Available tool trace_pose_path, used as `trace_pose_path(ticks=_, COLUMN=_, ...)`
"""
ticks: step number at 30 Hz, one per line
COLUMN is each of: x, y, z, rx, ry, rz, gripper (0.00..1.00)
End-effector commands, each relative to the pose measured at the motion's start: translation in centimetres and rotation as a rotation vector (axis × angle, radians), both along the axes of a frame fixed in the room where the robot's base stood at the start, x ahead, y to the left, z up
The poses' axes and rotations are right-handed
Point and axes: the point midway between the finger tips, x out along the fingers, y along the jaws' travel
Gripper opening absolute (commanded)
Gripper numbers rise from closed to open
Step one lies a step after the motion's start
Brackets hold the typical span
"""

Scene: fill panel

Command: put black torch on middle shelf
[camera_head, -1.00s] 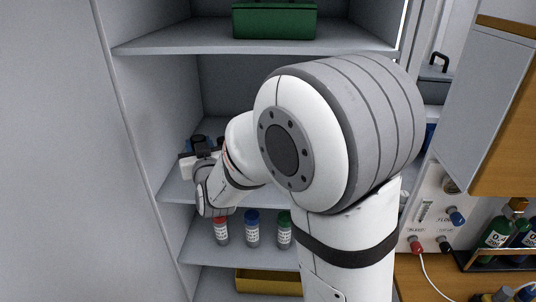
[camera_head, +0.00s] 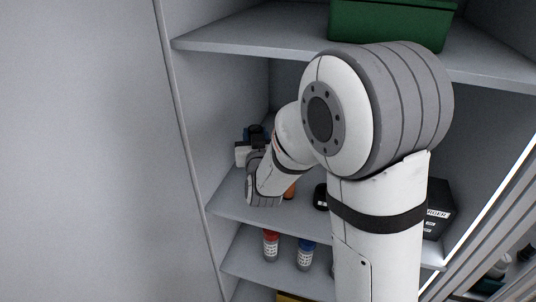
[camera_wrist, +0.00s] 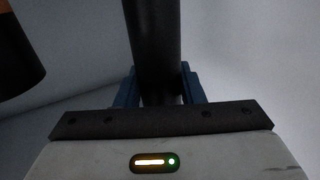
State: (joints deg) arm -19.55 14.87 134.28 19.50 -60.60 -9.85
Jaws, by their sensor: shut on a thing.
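The black torch (camera_wrist: 155,45) is a dark cylinder between the blue fingers of my gripper (camera_wrist: 157,88) in the wrist view. The gripper is shut on it, and its upper end runs out of the picture. In the head view my gripper (camera_head: 254,138) is at the left side of the cabinet, over the middle shelf (camera_head: 232,206). The torch is hard to make out there, and I cannot tell whether it touches the shelf.
A black cylinder with an orange band (camera_wrist: 18,65) is close at left in the wrist view. A black box (camera_head: 438,200) stands at the middle shelf's right. A green bin (camera_head: 390,22) is above; capped bottles (camera_head: 271,245) stand below. My arm hides much of the shelf.

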Motion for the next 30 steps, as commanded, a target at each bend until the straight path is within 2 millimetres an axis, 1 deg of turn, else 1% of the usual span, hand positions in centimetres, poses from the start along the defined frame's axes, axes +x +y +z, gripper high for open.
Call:
trace_pose_path(ticks=1, x=0.0, y=0.2, z=-0.7, rx=-0.002, ry=0.002, rz=0.003, gripper=0.00)
trace_pose_path(ticks=3, x=-0.1, y=0.3, z=-1.3, rx=0.001, ry=0.000, rz=0.006, gripper=0.00)
trace_pose_path(ticks=8, x=-0.1, y=0.6, z=-2.4, rx=0.000, ry=-0.001, rz=0.012, gripper=0.00)
trace_pose_path(ticks=12, x=-0.2, y=0.7, z=-4.3, rx=0.000, ry=0.003, rz=0.014, gripper=0.00)
trace_pose_path(ticks=16, x=-0.2, y=0.8, z=-5.6, rx=0.000, ry=0.000, rz=0.015, gripper=0.00)
trace_pose_path(ticks=18, x=-0.2, y=0.8, z=-6.0, rx=0.001, ry=-0.001, rz=0.015, gripper=0.00)
trace_pose_path(ticks=26, x=-0.2, y=0.8, z=-6.0, rx=0.002, ry=-0.003, rz=0.015, gripper=0.00)
trace_pose_path(ticks=30, x=-0.2, y=0.8, z=-6.4, rx=0.002, ry=-0.003, rz=0.015, gripper=0.00)
